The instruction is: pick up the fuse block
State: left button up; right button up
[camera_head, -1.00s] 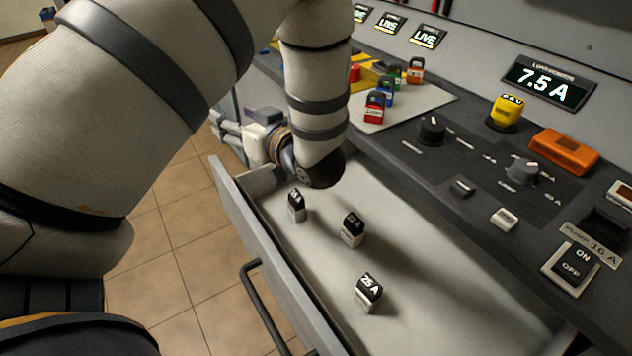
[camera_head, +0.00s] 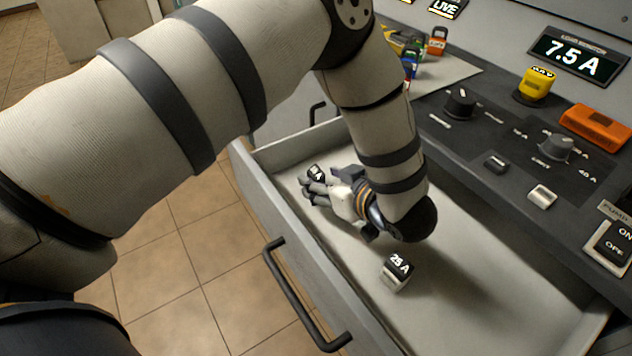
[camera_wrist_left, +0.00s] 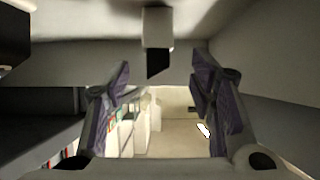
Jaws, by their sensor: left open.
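A small fuse block (camera_head: 317,172), white with a black labelled top, stands in the open drawer (camera_head: 450,335) toward its far left end. My left gripper (camera_head: 308,189) is low in the drawer beside this block, fingers spread and empty. In the left wrist view, a white block with a black top (camera_wrist_left: 157,30) shows ahead, in line with the gap between the open fingers, apart from both. A second block marked 25 A (camera_head: 397,272) stands nearer in the drawer, right of my forearm. The middle of the drawer is hidden behind my left wrist. My right gripper is out of view.
The drawer walls and its black handle (camera_head: 290,295) border the left side. The control panel with knobs (camera_head: 556,148), a yellow block (camera_head: 536,84) and an orange block (camera_head: 596,125) overhangs the right. Bare drawer floor lies right of the 25 A block.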

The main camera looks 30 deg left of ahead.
aim_at(322, 178)
pick_arm(q)
jog(key=x, duration=0.4)
jog(key=shift+w+f, duration=0.1)
jog(key=shift+d, duration=0.1)
grip_shut()
